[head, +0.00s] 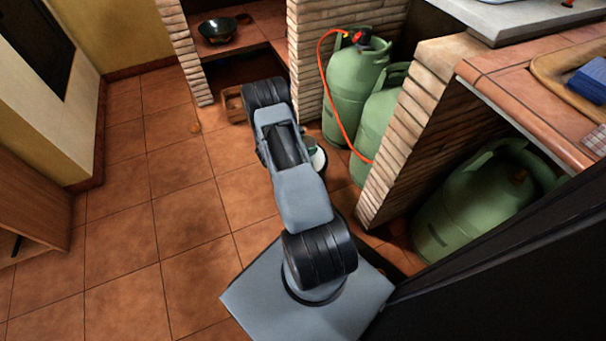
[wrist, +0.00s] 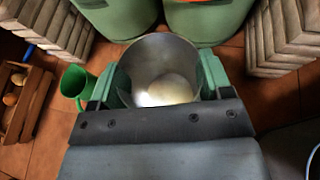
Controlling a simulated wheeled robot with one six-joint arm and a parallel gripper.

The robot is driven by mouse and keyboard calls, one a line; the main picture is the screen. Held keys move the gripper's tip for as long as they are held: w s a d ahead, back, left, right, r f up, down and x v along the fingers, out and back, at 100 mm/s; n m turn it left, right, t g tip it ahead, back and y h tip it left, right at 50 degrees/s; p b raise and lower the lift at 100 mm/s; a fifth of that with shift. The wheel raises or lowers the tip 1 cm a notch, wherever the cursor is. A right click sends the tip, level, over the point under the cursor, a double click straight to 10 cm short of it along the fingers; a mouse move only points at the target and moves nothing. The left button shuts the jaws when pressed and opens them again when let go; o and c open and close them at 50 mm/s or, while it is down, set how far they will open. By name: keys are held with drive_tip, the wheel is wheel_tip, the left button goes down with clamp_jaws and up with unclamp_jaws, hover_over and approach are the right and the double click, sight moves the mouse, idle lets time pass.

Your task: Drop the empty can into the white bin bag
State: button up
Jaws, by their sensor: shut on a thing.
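The empty can (wrist: 160,58) is a bare metal can with an open top, seen from above in the wrist view. My gripper (wrist: 163,82) is shut on it, with one green finger on each side. The can hangs over the tiled floor in front of two green gas bottles. In the head view my own arm hides most of the gripper, and a small white shape (head: 319,159) shows beside the arm there; I cannot tell what it is. I cannot make out the white bin bag in either view.
Gas bottles (head: 352,85) with an orange hose stand right of my arm, near brick pillars (head: 405,125). A wooden crate (wrist: 22,98) and a green jug (wrist: 76,82) are on the left in the wrist view. The floor (head: 150,215) left of my arm is mostly clear.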

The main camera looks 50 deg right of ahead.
drive_tip(key=shift+f+b, duration=1.15)
drive_tip(key=shift+f, duration=0.9)
drive_tip(key=o, duration=1)
drive_tip(key=shift+c, duration=0.2)
drive_tip(key=p+v, duration=0.4)
drive_tip(key=v, duration=1)
drive_tip(key=shift+p, duration=0.4)
drive_tip(key=shift+w+f, duration=0.1)
